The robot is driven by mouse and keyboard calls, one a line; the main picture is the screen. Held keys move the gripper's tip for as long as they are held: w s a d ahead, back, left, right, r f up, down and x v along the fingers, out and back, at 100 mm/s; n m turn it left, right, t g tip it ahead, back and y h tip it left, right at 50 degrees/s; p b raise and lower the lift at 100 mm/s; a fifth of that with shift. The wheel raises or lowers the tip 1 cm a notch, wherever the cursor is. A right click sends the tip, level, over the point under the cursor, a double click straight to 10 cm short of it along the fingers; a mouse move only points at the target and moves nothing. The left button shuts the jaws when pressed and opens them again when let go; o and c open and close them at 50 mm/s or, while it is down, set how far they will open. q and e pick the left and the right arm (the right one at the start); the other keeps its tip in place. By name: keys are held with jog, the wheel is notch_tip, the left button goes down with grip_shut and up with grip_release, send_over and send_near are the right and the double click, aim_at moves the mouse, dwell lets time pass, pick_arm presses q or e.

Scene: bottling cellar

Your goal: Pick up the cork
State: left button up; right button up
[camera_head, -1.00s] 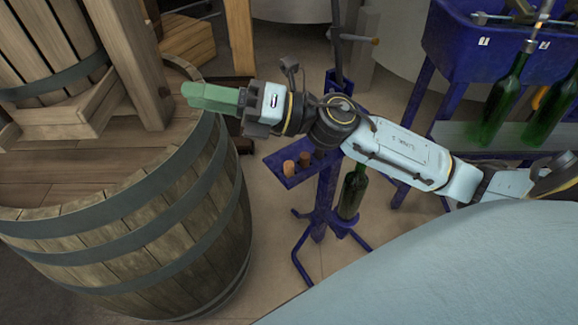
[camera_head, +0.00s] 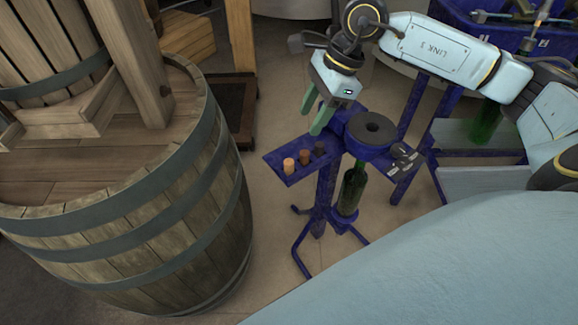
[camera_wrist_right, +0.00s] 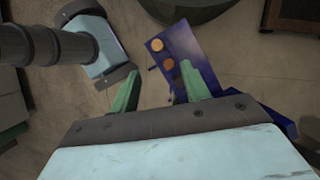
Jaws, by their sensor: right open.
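A light tan cork (camera_head: 289,165) stands at the outer left end of a blue tray (camera_head: 277,157) on the corking stand. A brown stopper (camera_head: 304,157) and a dark one (camera_head: 320,148) stand in line beside it. My right gripper (camera_head: 310,122) is open and empty, with green fingers pointing down, above and behind the tray. In the right wrist view the tan cork (camera_wrist_right: 157,45) and the brown stopper (camera_wrist_right: 166,64) show beyond the gap between the fingers (camera_wrist_right: 160,70). The gripper touches none of them. My left gripper is not in view.
The blue stand has a round dark-topped head (camera_head: 372,130) right of the tray and a green bottle (camera_head: 351,188) below it. A large wooden barrel (camera_head: 190,215) stands at the left. A blue bench (camera_head: 450,30) is at the back right. Open floor lies between barrel and stand.

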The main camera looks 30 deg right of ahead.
jog(key=b, duration=0.1)
send_near(283, 174)
jog(key=shift+w+d+b+x, duration=0.1)
jog(key=shift+d+b+x, duration=0.1)
jog(key=shift+x, duration=0.7)
jog(key=shift+w+d+b+x, duration=0.1)
jog(key=shift+b+x, duration=0.1)
jog(key=shift+x, duration=0.75)
jog(key=shift+w+d+b+x, duration=0.1)
jog(key=shift+d+b+x, duration=0.1)
jog(key=shift+x, duration=0.7)
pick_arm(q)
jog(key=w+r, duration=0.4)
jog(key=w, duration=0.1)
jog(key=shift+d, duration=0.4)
pick_arm(e)
jog(key=shift+f, duration=0.1)
jog(key=shift+c, duration=0.2)
grip_shut()
